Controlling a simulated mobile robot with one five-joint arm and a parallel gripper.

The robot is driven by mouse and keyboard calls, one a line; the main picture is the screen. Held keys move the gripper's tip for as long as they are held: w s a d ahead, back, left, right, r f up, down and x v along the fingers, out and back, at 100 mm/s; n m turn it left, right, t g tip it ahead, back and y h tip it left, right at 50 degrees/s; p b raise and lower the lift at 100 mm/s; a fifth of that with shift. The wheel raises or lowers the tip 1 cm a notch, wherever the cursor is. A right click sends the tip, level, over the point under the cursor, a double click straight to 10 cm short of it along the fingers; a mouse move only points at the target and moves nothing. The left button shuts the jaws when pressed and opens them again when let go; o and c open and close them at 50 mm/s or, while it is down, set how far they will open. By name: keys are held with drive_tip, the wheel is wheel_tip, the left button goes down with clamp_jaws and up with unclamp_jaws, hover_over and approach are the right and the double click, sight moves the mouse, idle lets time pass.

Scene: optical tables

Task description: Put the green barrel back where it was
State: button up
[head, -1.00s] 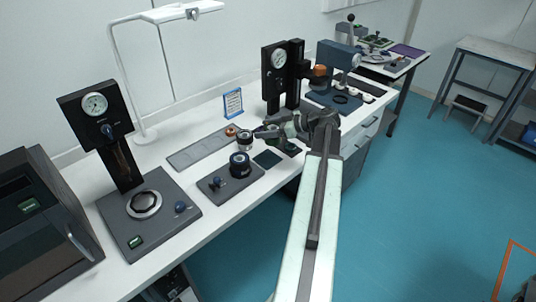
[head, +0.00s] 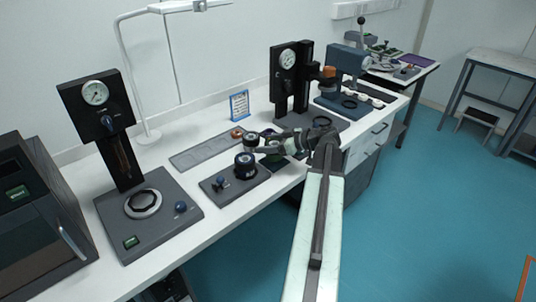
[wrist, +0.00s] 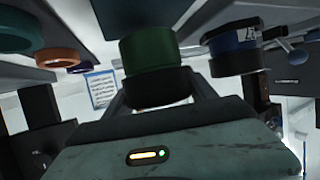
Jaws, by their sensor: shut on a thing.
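The green barrel (wrist: 152,58), with a black band at one end, is between the fingers of my gripper (wrist: 152,90) in the wrist view. My gripper is shut on it. In the head view my gripper (head: 265,147) is over the bench near a dark square pad (head: 272,165), and the barrel is mostly hidden by the fingers. I cannot tell whether the barrel touches the pad. A blue-and-black barrel (head: 245,164) stands on a grey plate (head: 212,190) just left of my gripper; it also shows in the wrist view (wrist: 235,52).
A long grey tray (head: 195,157) with an orange ring (head: 237,132) lies behind. A dark barrel (head: 251,139) stands close behind my gripper. A gauge stand (head: 97,100) is on the left, another (head: 285,75) behind right. A blue sign (head: 239,105) stands at the back.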

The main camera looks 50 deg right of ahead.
wheel_tip(320, 180, down, 2)
drive_tip(key=shift+f+b, duration=0.1)
drive_tip(key=shift+b, duration=0.35)
drive_tip(key=shift+r, duration=0.25)
drive_tip(key=shift+f, duration=0.2)
drive_tip(key=o, duration=1.7)
drive_tip(key=shift+r, duration=0.15)
drive_tip(key=shift+s+r+p, duration=0.1)
drive_tip(key=shift+r+p, duration=0.15)
drive_tip(key=shift+p, duration=0.2)
drive_tip(key=p+v, duration=0.2)
drive_tip(key=v, duration=0.4)
drive_tip(key=p+v, duration=0.2)
drive_tip(key=v, duration=0.3)
drive_tip(key=shift+s+d, duration=0.15)
drive_tip(key=shift+s, duration=0.3)
